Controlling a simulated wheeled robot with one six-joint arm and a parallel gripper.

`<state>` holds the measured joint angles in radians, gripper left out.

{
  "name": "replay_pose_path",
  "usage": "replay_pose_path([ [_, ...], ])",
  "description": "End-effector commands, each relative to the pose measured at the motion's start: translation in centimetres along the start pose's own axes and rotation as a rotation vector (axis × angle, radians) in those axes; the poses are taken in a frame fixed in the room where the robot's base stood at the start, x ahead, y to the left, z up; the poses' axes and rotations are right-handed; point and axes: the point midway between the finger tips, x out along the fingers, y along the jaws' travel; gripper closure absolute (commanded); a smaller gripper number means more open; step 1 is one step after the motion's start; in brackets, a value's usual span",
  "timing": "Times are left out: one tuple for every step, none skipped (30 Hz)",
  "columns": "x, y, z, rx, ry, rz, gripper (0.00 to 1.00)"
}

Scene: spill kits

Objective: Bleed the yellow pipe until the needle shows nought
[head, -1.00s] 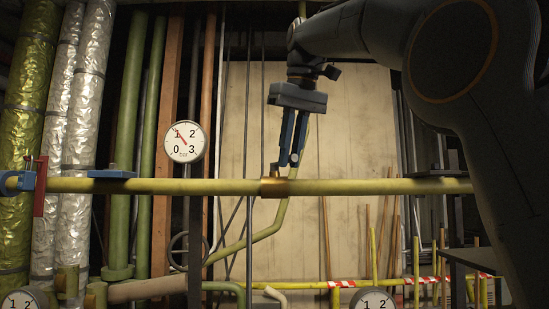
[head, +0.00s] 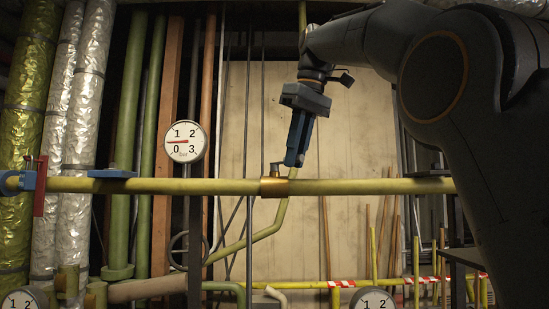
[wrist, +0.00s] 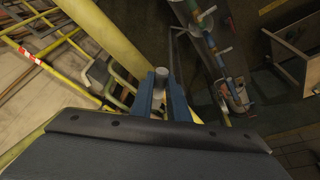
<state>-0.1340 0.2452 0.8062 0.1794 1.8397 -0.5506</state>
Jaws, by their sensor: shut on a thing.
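The yellow pipe (head: 380,187) runs level across the head view, with a brass fitting (head: 273,187) around it. A small grey bleed valve (head: 276,168) stands on top of the fitting. My gripper (head: 292,162) is at the valve's right side, just above the pipe. In the wrist view its blue fingers (wrist: 160,88) are shut on the valve's grey handle (wrist: 161,74); the head view largely hides the grip. The round white gauge (head: 184,141) hangs above the pipe at left. Its red needle points left, between 0 and 1.
Two more gauges (head: 372,299) (head: 24,300) show partly at the bottom edge. A blue clamp with a red handle (head: 40,186) sits at the pipe's left. Green pipes (head: 125,140) and foil-wrapped pipes (head: 82,120) stand at left. A pale panel (head: 345,130) lies behind.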

Motion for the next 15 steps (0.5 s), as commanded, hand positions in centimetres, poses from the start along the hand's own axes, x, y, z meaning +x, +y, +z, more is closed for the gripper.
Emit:
replay_pose_path([
  [0.02,0.03,0.01,0.001,0.0,0.001,1.0],
  [0.02,0.03,0.01,0.001,0.0,0.001,1.0],
  [0.02,0.03,0.01,0.002,0.0,0.001,1.0],
  [0.02,0.02,0.01,0.002,0.0,0.001,1.0],
  [0.02,0.03,0.0,0.001,0.0,0.001,1.0],
  [0.04,0.13,0.0,-0.006,-0.001,-0.002,1.0],
  [0.07,0.29,-0.02,-0.018,-0.001,-0.006,1.0],
  [0.06,0.47,-0.03,-0.037,0.0,-0.011,1.0],
  [0.04,0.66,-0.01,-0.064,0.0,-0.02,1.0],
  [0.05,0.76,-0.03,-0.083,0.0,-0.026,1.0],
  [0.04,0.86,-0.06,-0.098,0.0,-0.03,1.0],
  [0.05,0.94,-0.07,-0.114,0.0,-0.034,1.0],
  [0.04,0.95,-0.07,-0.12,0.0,-0.036,1.0],
  [0.03,0.94,-0.06,-0.123,0.0,-0.037,1.0],
  [0.02,0.92,-0.05,-0.124,0.0,-0.037,1.0],
])
